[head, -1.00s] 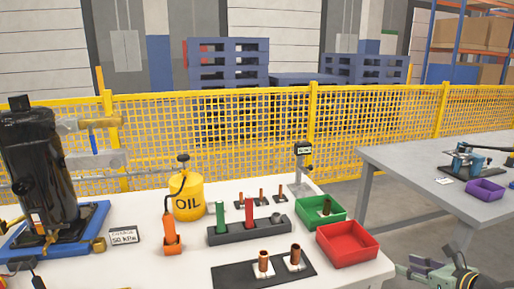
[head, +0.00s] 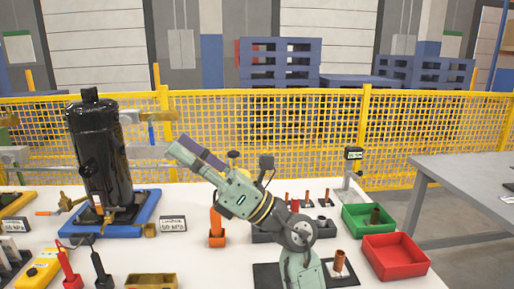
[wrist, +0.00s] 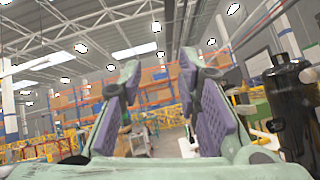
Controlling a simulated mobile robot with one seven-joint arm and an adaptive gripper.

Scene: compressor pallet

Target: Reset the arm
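My gripper (head: 188,152) is raised above the white table in the head view, tips pointing up and to the left, right of the black compressor cylinder (head: 100,155). In the wrist view my gripper (wrist: 158,68) has its two purple-padded fingers spread apart with nothing between them. The wrist view looks up toward the ceiling and shelving, with the black cylinder (wrist: 290,112) at the right. My arm hides most of the oil can and part of the dark holder block (head: 265,237).
A green bin (head: 352,221) holding a copper piece and a red bin (head: 396,268) sit at the table's right. A small stand (head: 353,155) rises behind them. A yellow mesh fence (head: 420,130) runs behind, and a grey table (head: 470,190) stands at right.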

